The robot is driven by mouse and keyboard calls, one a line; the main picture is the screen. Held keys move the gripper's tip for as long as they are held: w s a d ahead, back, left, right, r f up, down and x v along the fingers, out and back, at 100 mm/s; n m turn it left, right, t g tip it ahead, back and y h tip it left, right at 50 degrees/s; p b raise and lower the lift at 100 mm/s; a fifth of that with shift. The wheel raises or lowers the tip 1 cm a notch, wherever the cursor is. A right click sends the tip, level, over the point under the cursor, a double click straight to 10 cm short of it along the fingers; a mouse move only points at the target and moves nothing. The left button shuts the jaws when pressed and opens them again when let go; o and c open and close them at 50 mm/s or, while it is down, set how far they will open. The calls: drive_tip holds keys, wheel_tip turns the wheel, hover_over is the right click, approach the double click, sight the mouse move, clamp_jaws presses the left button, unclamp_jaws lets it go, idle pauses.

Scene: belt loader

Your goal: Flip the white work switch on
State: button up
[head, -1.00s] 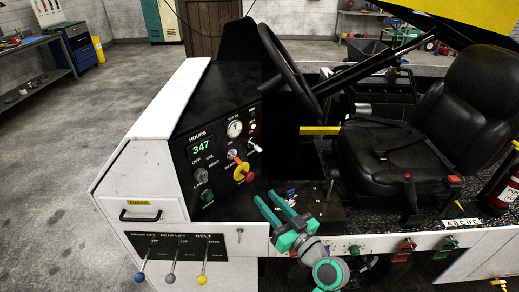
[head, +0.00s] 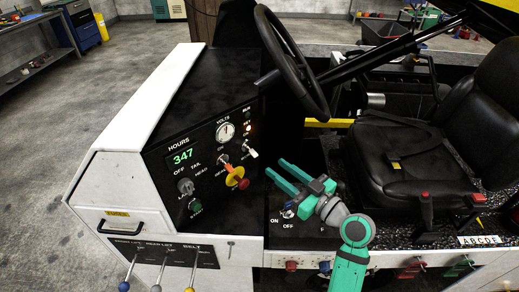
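A yellow and red knob (head: 237,178) and a red-tipped lever (head: 226,162) sit just left of the switch. The steering wheel (head: 292,65) is above my gripper. The black seat (head: 420,150) is to the right. Belt levers (head: 191,275) stand at the lower left.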

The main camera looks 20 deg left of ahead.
sight(257, 156)
drive_tip(key=shift+s+a+x, duration=0.1)
drive_tip(key=shift+s+x, duration=0.05)
drive_tip(key=shift+x, duration=1.55)
drive_tip(key=shift+s+a+x, duration=0.1)
drive_tip(key=shift+s+x, duration=0.05)
drive_tip(key=shift+x, duration=1.5)
drive_tip(key=shift+s+a+x, duration=0.1)
drive_tip(key=shift+s+x, duration=0.05)
drive_tip(key=shift+x, duration=1.55)
drive_tip(key=shift+f, duration=0.1)
clamp_jaws()
